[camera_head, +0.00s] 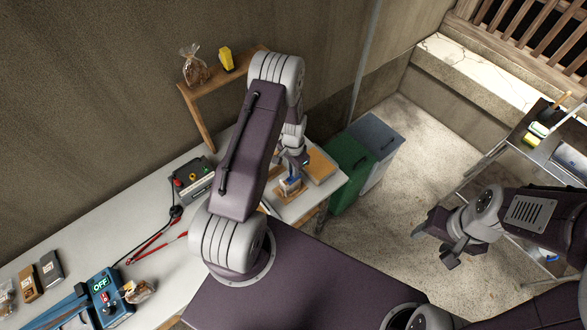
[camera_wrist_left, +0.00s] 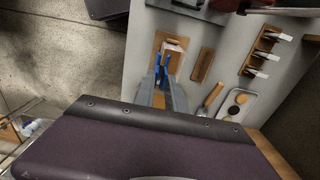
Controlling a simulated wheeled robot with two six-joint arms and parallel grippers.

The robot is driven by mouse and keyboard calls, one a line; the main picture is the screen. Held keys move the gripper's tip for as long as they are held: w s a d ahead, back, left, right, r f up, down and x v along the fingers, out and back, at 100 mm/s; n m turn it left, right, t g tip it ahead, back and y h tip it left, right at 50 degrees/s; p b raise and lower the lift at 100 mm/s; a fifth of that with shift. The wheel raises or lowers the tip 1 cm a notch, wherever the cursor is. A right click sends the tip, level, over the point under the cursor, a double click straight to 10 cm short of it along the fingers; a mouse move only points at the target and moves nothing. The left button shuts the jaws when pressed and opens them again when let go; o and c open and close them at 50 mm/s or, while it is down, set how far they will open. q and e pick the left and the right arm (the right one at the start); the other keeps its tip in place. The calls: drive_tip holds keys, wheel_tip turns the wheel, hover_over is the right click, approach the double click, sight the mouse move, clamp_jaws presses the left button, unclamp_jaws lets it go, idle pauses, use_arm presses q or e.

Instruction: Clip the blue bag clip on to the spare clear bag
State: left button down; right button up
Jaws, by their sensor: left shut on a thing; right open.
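My left gripper (camera_head: 295,163) reaches down over the far right end of the table. In the left wrist view the gripper (camera_wrist_left: 163,82) is shut on the blue bag clip (camera_wrist_left: 162,65). The blue clip also shows small in the head view (camera_head: 293,184). It is at a wooden stand (camera_wrist_left: 165,40) that bears a pale, see-through thing (camera_wrist_left: 173,45), perhaps the spare clear bag. I cannot tell whether the clip touches it. My right gripper (camera_head: 437,243) is open and empty, above the floor away from the table.
A wooden shelf (camera_head: 222,80) holds a tied bag of bread (camera_head: 194,68) and a yellow thing (camera_head: 226,59). Green (camera_head: 349,166) and grey (camera_head: 376,140) bins stand beyond the table end.

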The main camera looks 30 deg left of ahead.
use_arm(q)
drive_tip(key=shift+f+b, duration=0.35)
drive_tip(key=shift+f, duration=0.05)
idle(0.5)
drive_tip(key=shift+f+b, duration=0.7)
drive_tip(key=shift+f, duration=0.05)
idle(0.4)
drive_tip(key=c, duration=1.8)
unclamp_jaws()
drive_tip(key=o, duration=0.4)
drive_tip(key=shift+c, duration=0.2)
drive_tip(key=o, duration=0.6)
